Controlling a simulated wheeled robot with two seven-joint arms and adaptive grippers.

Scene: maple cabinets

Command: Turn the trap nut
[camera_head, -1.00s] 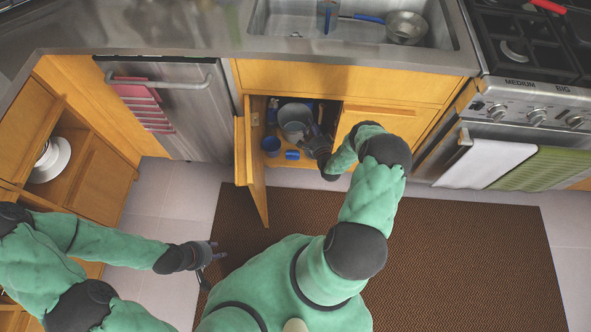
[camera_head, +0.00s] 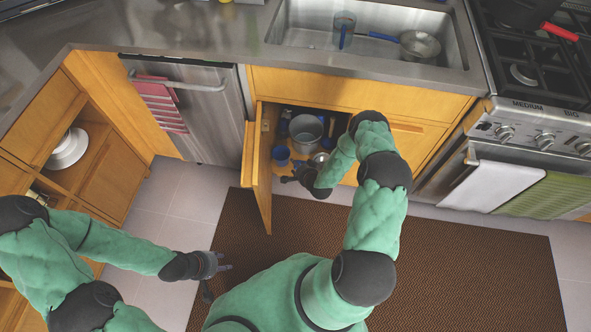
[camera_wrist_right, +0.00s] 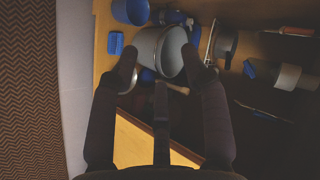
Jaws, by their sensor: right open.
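I cannot make out the trap nut for sure in either view. The open cabinet under the sink holds a grey bucket (camera_head: 306,129), which also shows in the right wrist view (camera_wrist_right: 160,48). My right gripper (camera_head: 287,178) is at the cabinet's opening, in front of the bucket.
The cabinet door (camera_head: 257,180) stands open left of my right gripper. A blue cup (camera_wrist_right: 130,11), a blue sponge (camera_wrist_right: 115,43) and a white cylinder (camera_wrist_right: 290,77) are in the cabinet, with other dim items. A brown mat (camera_head: 450,260) covers the floor.

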